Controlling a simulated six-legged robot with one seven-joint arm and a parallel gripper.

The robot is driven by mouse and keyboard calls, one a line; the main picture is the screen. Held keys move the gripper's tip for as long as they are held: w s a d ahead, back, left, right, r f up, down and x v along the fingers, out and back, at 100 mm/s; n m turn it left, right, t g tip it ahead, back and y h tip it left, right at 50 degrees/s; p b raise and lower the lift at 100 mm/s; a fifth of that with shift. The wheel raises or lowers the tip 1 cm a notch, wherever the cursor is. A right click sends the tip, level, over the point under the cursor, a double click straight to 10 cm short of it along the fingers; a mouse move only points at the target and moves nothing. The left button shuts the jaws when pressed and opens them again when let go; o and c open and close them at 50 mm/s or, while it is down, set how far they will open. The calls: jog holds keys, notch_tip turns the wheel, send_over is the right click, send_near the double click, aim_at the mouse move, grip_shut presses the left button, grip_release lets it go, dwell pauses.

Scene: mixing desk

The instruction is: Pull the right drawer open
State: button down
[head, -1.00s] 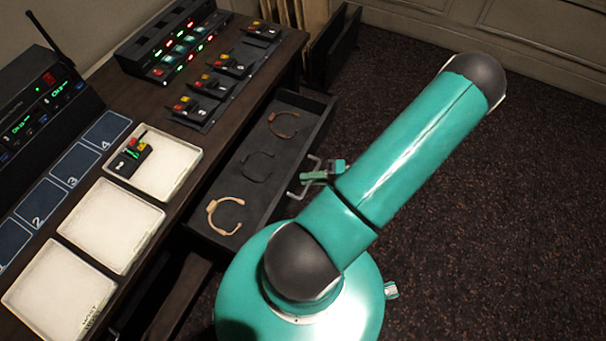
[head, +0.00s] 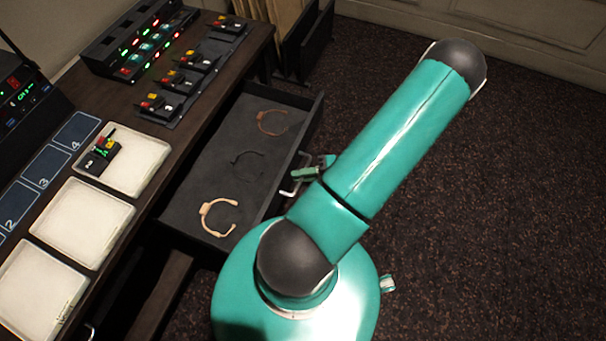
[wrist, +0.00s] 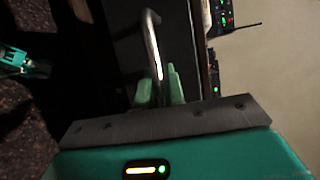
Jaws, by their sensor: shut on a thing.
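The right drawer (head: 196,196) is dark grey and stands well open from the desk in the head view. Three headband-like rings lie in it: a brown one (head: 285,124), a black one (head: 236,160) and a tan one (head: 208,211). The metal bar handle (head: 287,192) is on the drawer's front, partly hidden by my arm. My gripper (head: 309,174) is at that front. In the wrist view my gripper's green fingers (wrist: 158,88) are shut on the handle (wrist: 152,40).
The desk top holds three white trays, the nearest at the lower left (head: 40,290); a small device (head: 101,155) lies in the farthest. A rack of devices (head: 180,80) is behind. Dark folders (head: 303,45) stand past the drawer. Carpet (head: 480,230) to the right is clear.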

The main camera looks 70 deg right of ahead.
jog(key=c, duration=1.8)
grip_release()
jog(key=shift+w, duration=0.1)
jog(key=shift+o, duration=0.2)
jog(key=v, duration=1.4)
